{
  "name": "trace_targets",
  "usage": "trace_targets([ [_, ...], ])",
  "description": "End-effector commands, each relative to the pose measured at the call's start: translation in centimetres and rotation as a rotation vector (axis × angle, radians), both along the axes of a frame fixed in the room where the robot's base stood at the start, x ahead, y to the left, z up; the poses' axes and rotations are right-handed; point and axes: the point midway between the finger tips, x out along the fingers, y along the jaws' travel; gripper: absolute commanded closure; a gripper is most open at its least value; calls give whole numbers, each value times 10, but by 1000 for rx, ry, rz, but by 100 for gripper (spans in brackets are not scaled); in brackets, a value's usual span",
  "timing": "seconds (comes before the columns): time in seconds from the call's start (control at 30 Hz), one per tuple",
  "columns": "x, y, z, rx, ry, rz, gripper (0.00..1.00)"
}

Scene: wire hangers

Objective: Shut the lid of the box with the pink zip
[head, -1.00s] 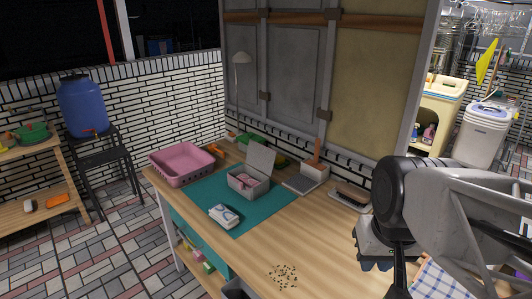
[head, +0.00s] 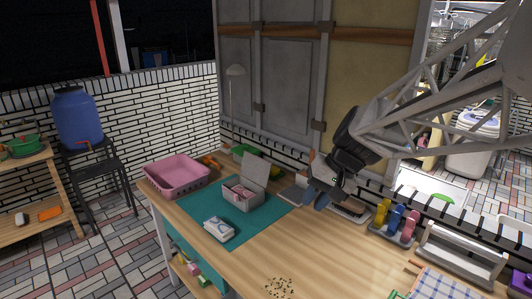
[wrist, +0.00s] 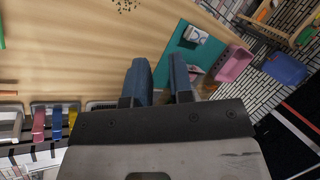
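A small grey box (head: 240,202) stands on the teal mat (head: 205,245) in the head view. Its lid (head: 255,169) stands up at the back, and something pink (head: 238,190) shows inside; I cannot make out a zip itself. My gripper (head: 316,200) is over the table to the right of the box, clearly apart from it. In the wrist view my gripper (wrist: 160,72) has its two blue fingers apart with nothing between them. The box is mostly hidden behind the right finger there, with a bit of it showing (wrist: 195,73).
A pink basket (head: 178,178) stands behind and left of the box. A white and blue packet (head: 219,229) lies in front of it. A dark-topped holder (head: 350,210) and coloured pegs (head: 397,218) are at the right. The table's front middle is bare except for scattered specks (head: 278,286).

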Motion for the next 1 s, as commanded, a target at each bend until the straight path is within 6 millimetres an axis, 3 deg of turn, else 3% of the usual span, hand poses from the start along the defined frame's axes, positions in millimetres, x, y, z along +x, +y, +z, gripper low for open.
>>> trace_targets([
  [0.57,130,36,-14,292,50,-25,79],
  [1.0,231,55,-41,515,53,-63,79],
])
